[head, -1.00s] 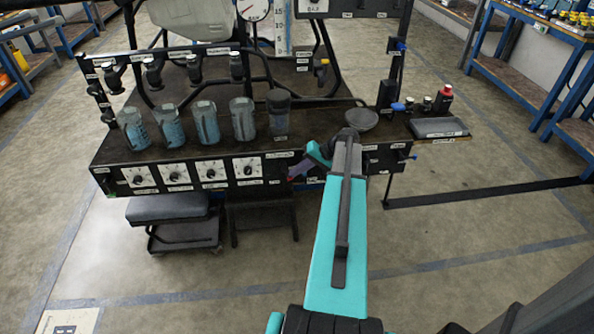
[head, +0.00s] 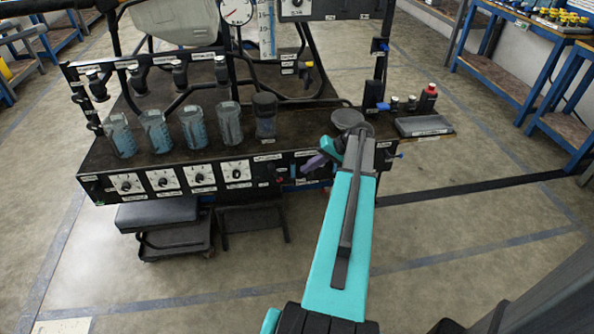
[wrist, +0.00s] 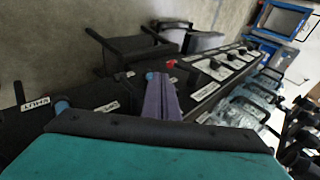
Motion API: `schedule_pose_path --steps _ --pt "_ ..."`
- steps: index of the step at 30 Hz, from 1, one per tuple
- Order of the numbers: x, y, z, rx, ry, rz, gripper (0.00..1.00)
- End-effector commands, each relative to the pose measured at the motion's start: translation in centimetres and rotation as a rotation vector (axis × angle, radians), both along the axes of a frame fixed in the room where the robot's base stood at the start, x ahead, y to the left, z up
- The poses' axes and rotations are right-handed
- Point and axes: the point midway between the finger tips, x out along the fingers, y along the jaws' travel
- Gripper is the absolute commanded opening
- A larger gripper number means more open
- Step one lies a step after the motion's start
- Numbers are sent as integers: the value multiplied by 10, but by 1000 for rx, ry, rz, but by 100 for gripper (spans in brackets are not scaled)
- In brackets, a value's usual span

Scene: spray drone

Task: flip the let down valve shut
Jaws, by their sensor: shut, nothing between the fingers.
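My gripper (head: 317,160) has purple fingers closed together with nothing between them. It is in front of the bench's front panel, right of the dials; the fingers also show in the wrist view (wrist: 161,98). In the wrist view a blue knob (wrist: 62,106) stands left of the fingers, beside a label that seems to read SHUT. A blue tip (wrist: 149,76) shows right by the fingers. I cannot tell which is the let down valve. My teal arm hides part of the panel.
Several cups (head: 191,130) stand on the bench top, with a round dish (head: 347,118) and a tray (head: 424,126) to the right. Dials (head: 163,179) line the panel. A stool (head: 157,214) is below at left. The floor in front is clear.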

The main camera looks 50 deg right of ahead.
Motion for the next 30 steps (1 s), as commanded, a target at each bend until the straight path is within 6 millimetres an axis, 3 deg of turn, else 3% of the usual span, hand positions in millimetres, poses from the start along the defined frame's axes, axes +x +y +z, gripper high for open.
schedule_pose_path --steps 12,25,30 --pt "-31 -24 17 0 0 4 0" --pt "-31 -23 17 1 0 6 0" --pt "-25 -12 9 5 16 16 0"
